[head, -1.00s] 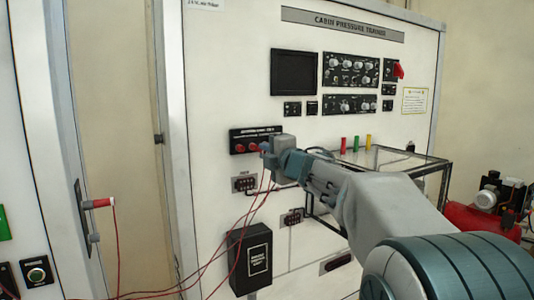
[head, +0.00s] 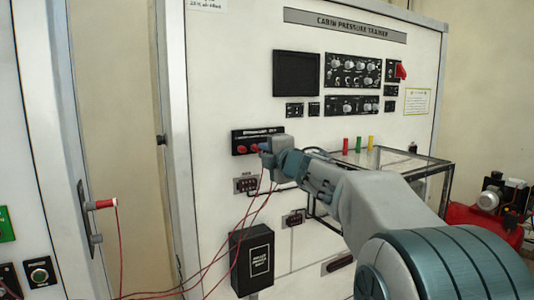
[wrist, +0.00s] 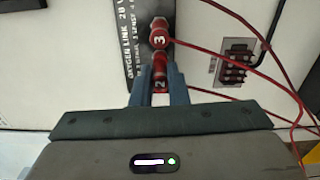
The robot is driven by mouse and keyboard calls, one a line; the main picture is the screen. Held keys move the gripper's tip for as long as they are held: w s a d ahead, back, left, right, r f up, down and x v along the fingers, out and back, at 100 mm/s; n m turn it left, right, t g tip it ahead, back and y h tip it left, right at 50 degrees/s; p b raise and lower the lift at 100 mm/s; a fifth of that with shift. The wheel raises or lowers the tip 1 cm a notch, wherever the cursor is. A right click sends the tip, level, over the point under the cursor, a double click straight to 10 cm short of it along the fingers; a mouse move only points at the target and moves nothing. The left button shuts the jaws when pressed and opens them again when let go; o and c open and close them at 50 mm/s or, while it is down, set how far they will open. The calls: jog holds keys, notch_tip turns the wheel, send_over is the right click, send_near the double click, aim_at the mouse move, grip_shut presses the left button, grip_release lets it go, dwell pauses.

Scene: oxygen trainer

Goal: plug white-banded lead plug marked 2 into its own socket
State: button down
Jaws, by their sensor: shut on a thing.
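The plug marked 2 (wrist: 160,84) is red and sits between the two fingers of my gripper (wrist: 161,72) in the wrist view. Its front end points at the black oxygen link panel (wrist: 136,25), and my fingers partly hide where it meets the panel. I cannot tell whether it is inside a socket. Another red plug marked 3 (wrist: 160,38) is in the panel just beyond it. In the head view my gripper (head: 264,147) is at the right end of the oxygen link panel (head: 258,133) and covers part of it. Red plugs (head: 241,150) show left of it.
Red leads (wrist: 225,55) hang from the plugs and trail across the board. A black box (head: 252,262) is mounted below. A glass-topped frame (head: 400,162) stands at the right. A red plug with a white end (head: 104,203) is on the left cabinet's bracket (head: 86,215).

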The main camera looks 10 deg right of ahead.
jog(key=shift+w+a, duration=0.15)
jog(key=shift+w, duration=0.3)
jog(key=c, duration=1.3)
grip_release()
jog(key=shift+c, duration=0.2)
jog(key=b+v, duration=0.1)
jog(key=v, duration=1.2)
jog(key=shift+s, duration=0.4)
